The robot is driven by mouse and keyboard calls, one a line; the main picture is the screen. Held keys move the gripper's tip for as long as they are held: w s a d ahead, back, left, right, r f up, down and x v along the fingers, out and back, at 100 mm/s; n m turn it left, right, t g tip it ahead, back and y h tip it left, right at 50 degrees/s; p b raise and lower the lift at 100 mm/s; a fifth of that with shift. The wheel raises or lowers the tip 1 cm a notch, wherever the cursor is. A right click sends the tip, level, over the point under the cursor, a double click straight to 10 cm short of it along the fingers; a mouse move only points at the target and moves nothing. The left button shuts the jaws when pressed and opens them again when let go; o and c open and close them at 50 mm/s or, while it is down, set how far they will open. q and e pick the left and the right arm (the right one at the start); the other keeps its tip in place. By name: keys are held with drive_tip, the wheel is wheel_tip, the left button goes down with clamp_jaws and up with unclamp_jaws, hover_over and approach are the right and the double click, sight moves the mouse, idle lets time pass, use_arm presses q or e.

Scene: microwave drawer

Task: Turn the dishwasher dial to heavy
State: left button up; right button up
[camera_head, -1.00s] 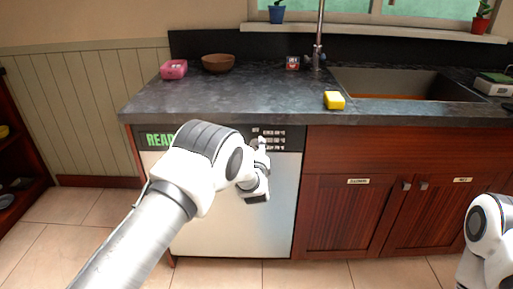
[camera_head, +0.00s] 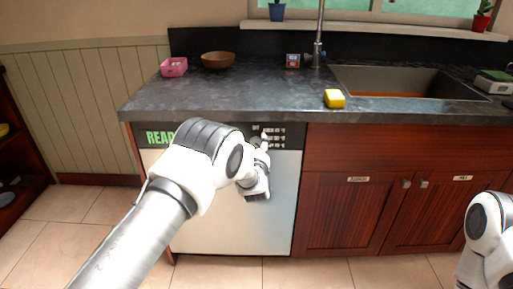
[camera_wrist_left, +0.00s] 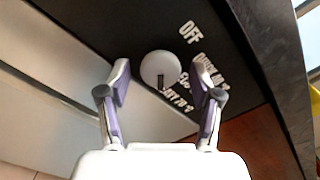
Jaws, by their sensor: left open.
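The dishwasher (camera_head: 225,225) has a pale front and a black control panel with a green display (camera_head: 158,138), partly hidden by my left arm. In the left wrist view, the round white dial (camera_wrist_left: 160,67) sits on the black panel. A dark mark shows on its lower part. White labels lie to its right; "OFF" (camera_wrist_left: 190,32) is readable, others are partly covered. My left gripper (camera_wrist_left: 168,88) is open, with one finger on each side of the dial; I cannot tell whether they touch it. In the head view the left gripper (camera_head: 264,142) is at the panel.
A dark countertop (camera_head: 240,98) overhangs the panel. It holds a pink box (camera_head: 173,67), a brown bowl (camera_head: 218,61) and a yellow sponge (camera_head: 334,99). Wooden cabinets (camera_head: 345,215) adjoin on the right. Part of my right arm (camera_head: 487,230) shows at the right edge.

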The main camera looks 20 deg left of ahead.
use_arm(q)
drive_tip(key=v, duration=1.2)
